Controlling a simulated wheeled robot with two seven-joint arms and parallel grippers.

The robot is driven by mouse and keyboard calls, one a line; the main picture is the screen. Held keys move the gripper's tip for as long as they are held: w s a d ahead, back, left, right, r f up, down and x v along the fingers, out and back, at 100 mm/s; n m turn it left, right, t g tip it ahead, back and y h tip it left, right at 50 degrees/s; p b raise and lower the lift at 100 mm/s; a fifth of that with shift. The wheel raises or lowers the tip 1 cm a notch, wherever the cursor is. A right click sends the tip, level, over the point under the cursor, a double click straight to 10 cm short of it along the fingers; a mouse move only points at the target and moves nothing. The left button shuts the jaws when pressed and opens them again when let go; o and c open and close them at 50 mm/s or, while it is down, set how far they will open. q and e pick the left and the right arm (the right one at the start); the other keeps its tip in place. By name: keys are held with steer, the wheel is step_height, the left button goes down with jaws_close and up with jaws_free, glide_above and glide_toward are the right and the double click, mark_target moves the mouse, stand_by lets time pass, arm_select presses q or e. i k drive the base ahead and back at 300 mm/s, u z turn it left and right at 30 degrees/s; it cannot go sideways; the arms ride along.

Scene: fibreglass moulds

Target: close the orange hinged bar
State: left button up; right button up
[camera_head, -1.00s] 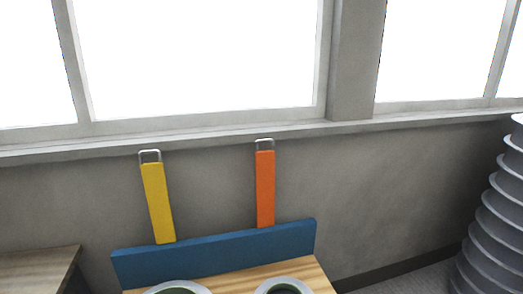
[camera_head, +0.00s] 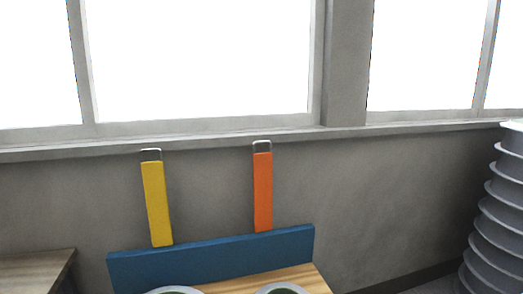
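The orange hinged bar (camera_head: 263,192) stands upright behind the blue board (camera_head: 212,260), with a metal loop handle (camera_head: 262,146) at its top. A yellow bar (camera_head: 157,203) of the same kind, with its own metal loop, stands upright to its left. Neither of my grippers shows in the head view, so nothing is seen touching the bars. The hinges at the lower ends of the bars are hidden or too small to make out.
A wooden surface (camera_head: 262,283) with two round, pale-rimmed things (camera_head: 283,289) lies in front of the blue board, cut off below. A wooden table (camera_head: 36,267) is at lower left. A grey ribbed stack (camera_head: 497,215) stands at right. Windows and a grey wall are behind.

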mark_target(263, 162)
steer(key=z, duration=0.3)
steer(key=i, duration=1.2)
steer(key=u, duration=0.8)
